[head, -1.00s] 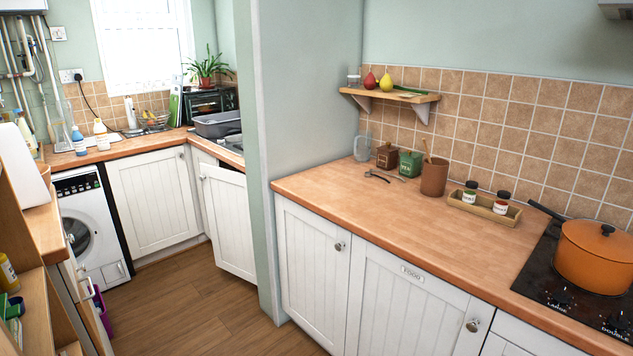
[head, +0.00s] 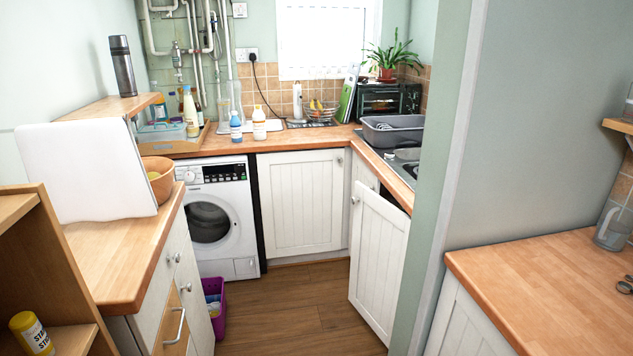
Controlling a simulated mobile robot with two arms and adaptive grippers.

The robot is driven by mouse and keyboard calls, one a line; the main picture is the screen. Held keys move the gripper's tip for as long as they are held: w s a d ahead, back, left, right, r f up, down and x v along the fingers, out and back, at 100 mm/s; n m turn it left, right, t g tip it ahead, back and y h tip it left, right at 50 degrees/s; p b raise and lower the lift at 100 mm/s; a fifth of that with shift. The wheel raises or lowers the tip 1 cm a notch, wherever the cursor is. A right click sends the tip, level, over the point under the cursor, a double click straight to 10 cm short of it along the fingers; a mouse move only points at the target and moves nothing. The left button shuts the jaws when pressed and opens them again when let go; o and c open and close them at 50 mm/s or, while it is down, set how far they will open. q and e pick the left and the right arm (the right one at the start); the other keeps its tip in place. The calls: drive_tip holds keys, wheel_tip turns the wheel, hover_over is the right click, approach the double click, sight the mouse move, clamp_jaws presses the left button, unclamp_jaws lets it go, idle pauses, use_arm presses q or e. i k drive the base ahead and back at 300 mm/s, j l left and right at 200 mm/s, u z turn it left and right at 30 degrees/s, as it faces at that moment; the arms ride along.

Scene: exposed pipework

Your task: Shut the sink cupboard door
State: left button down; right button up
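The sink cupboard door (head: 378,262) is a white panelled door below the worktop that holds the sink, on the right of the narrow far part of the kitchen. It stands ajar, swung out over the wooden floor, with a dark gap above its top edge. Its round knob (head: 354,199) is near the upper left corner. The green wall end (head: 436,180) hides part of the cupboard on the right. Neither of my grippers shows in the head view.
A purple bin (head: 217,306) stands by the drawers. A washing machine (head: 215,218) and a closed white cupboard (head: 302,203) face me. An open shelf (head: 45,270) is near left.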

sight(381, 231)
drive_tip(key=i+j, duration=0.1)
drive_tip(key=i, duration=0.4)
drive_tip(key=i+j+z, duration=0.1)
drive_tip(key=i, duration=0.4)
drive_tip(key=i+j+z, duration=0.1)
drive_tip(key=i, duration=0.35)
